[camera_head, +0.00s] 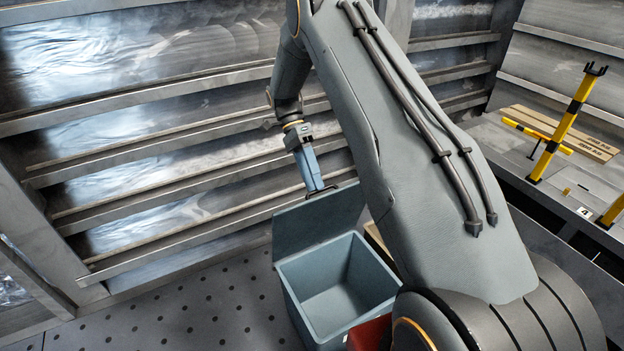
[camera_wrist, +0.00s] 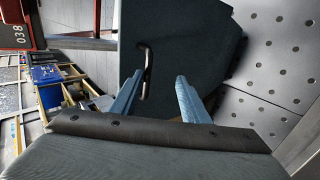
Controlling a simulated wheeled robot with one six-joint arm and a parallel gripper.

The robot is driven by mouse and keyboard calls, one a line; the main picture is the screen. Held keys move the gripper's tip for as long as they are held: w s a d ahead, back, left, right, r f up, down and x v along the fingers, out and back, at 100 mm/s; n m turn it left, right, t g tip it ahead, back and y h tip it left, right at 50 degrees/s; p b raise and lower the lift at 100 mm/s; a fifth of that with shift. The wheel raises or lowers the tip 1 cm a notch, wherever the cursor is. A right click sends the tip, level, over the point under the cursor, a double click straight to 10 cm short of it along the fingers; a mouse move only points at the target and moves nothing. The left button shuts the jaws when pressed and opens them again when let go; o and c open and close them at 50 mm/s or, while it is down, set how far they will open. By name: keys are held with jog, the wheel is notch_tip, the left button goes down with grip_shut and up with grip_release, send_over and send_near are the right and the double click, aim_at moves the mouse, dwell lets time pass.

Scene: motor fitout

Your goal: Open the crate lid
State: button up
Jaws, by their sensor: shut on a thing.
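The blue-grey crate (camera_head: 340,325) stands on the floor in the head view, and its empty inside shows. Its lid (camera_head: 315,222) is raised and stands steeply up along the crate's far side. My gripper (camera_head: 317,189) is at the lid's upper edge, pointing down, shut on the lid handle (camera_head: 345,184). In the wrist view the lid (camera_wrist: 185,35) is a dark panel ahead, and the dark bar handle (camera_wrist: 147,65) shows by the left finger of my gripper (camera_wrist: 158,88). The exact contact between fingers and handle is hard to see.
A ribbed metal wall (camera_head: 150,135) runs behind the crate. A red object (camera_head: 369,334) is close at the crate's front right, partly hidden by my arm. A yellow-black stand (camera_head: 568,125) is at the right. Perforated floor (camera_head: 190,310) left of the crate is clear.

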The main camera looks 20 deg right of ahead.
jog(key=shift+a+f, duration=0.1)
jog(key=shift+f, duration=0.65)
jog(key=o, duration=1.1)
jog(key=shift+c, duration=0.2)
